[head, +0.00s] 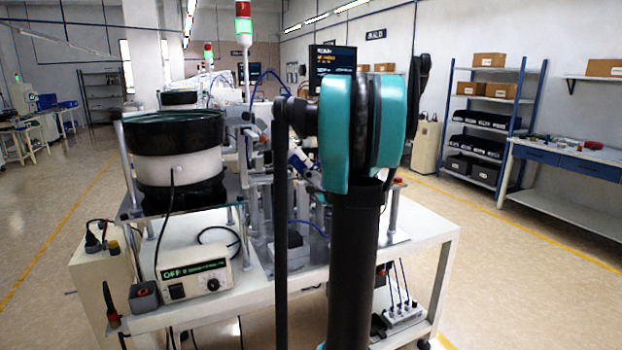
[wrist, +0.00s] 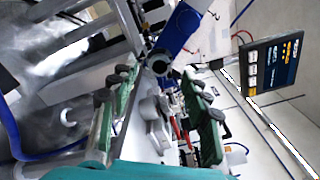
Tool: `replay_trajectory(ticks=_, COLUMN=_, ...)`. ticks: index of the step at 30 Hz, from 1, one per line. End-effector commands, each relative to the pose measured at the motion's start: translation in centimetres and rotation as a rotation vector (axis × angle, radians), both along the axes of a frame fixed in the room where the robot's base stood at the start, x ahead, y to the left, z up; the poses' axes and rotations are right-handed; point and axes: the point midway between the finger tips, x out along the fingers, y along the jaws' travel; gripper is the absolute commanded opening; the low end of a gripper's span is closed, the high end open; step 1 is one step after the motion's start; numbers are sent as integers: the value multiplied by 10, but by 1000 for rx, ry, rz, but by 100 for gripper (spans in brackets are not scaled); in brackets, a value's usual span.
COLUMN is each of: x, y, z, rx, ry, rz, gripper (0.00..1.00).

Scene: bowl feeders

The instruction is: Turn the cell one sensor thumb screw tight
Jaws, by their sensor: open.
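In the wrist view my gripper (wrist: 157,76) is open, its two green fingers with dark pads spread apart and nothing clearly held between them. Beyond the gap between the fingertips is a dark round knob (wrist: 158,62), which looks like the thumb screw; I cannot be sure. A blue sensor body (wrist: 180,28) is just above it, on a grey metal bracket. Whether either finger touches the knob is not clear. In the head view my own arm covers the gripper and the screw. A blue and white part (head: 297,159) shows beside the arm on the cell.
The bowl feeder (head: 172,160) stands on the left of the white bench (head: 432,240), with a controller box (head: 195,279) in front. A monitor (wrist: 270,62) is at the right in the wrist view. Metal posts and blue hoses crowd the cell. Open floor lies right of the bench.

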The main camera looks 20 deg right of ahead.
Motion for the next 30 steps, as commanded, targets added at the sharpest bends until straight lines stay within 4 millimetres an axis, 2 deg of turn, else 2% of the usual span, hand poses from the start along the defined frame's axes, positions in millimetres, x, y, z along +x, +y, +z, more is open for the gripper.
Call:
replay_trajectory(ticks=1, x=-13, y=-1, z=0, rx=0, ry=0, rz=-2, gripper=48)
replay_trajectory(ticks=6, x=-47, y=-2, z=0, rx=0, ry=0, rz=-4, gripper=48)
replay_trajectory(ticks=12, x=-75, y=-3, z=0, rx=0, ry=0, rz=-2, gripper=48)
replay_trajectory(ticks=18, x=-84, y=-3, z=0, rx=0, ry=1, rz=-1, gripper=48)
replay_trajectory(ticks=30, x=-84, y=-3, z=0, rx=0, ry=0, rz=0, gripper=48)
